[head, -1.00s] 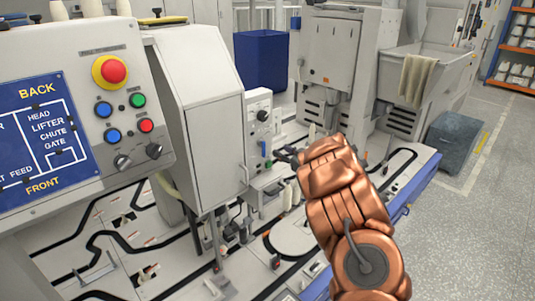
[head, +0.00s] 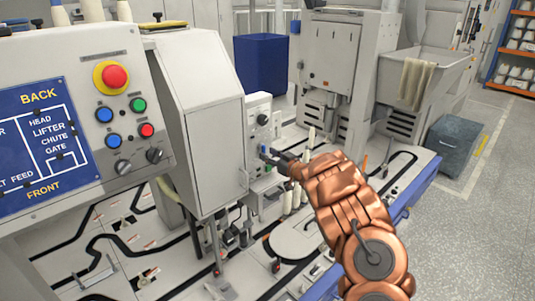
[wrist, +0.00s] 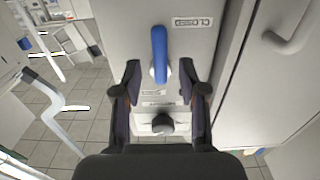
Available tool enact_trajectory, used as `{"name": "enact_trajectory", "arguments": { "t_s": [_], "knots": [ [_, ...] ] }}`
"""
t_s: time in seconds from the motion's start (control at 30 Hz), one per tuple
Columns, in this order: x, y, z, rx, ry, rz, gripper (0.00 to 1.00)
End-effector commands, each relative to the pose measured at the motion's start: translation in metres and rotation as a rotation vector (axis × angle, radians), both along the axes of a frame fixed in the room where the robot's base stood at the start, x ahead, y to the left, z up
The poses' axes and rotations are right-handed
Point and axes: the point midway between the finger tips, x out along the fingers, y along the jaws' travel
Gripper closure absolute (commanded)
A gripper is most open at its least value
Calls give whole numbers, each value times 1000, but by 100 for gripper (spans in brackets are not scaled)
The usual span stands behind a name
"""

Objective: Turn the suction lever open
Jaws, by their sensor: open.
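The suction lever (wrist: 159,50) is a blue handle on a pale panel (wrist: 108,20). In the wrist view it runs up from its pivot, and a label partly reading "CLO" (wrist: 193,22) is to its upper right. My gripper (wrist: 160,77) is open, with one dark finger on each side of the lever's lower end. I see gaps between the fingers and the lever. In the head view my gripper (head: 272,156) is at the narrow white control panel (head: 257,108), and its fingers partly hide the lever there.
A dark knob (wrist: 162,124) is below the lever in the wrist view. A grey cabinet (head: 207,120) stands directly left of the control panel. White bobbins (head: 292,196) stand below my arm on the track table (head: 300,239). Open floor (head: 480,220) is at the right.

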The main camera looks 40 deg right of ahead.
Motion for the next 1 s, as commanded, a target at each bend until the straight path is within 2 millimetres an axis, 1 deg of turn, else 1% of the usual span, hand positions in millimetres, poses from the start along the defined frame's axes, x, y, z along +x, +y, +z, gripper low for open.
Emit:
{"name": "enact_trajectory", "arguments": {
  "t_s": [0.1, 0.2, 0.47, 0.87, 1.0],
  "knots": [
    [8, 1, 1, 1, -3, 1, 58],
    [12, 2, 1, 1, -3, 1, 58],
    [13, 2, 0, 1, -1, -1, 58],
    [12, 2, 0, 1, -1, -1, 100],
    [12, 2, 0, 1, -1, -1, 100]
  ]
}}
